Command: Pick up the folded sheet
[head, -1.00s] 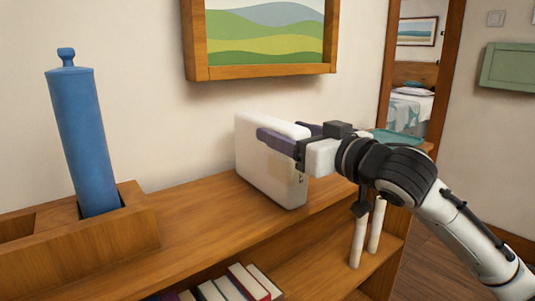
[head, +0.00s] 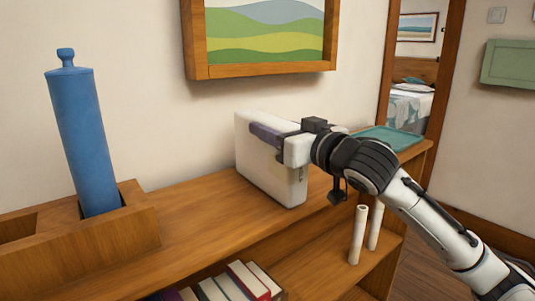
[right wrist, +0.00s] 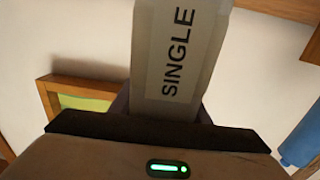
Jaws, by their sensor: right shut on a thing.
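The folded sheet is a white upright block (head: 268,170) on the wooden shelf top, against the wall in the head view. In the right wrist view the sheet (right wrist: 178,55) stands between my fingers and shows a label reading "SINGLE". My right gripper (head: 268,135) is shut on its upper part, with one dark purple finger across the near face. The other finger is hidden behind the sheet in the head view. The sheet appears to stand on the shelf top; its exact contact is hard to tell. My left gripper is in neither view.
A blue cylinder (head: 82,140) stands in a wooden box (head: 110,238) at the left. A green tray (head: 390,139) lies at the shelf's right end. Books (head: 235,283) and two white rolls (head: 358,235) are on the lower shelf. A framed picture (head: 262,75) hangs above.

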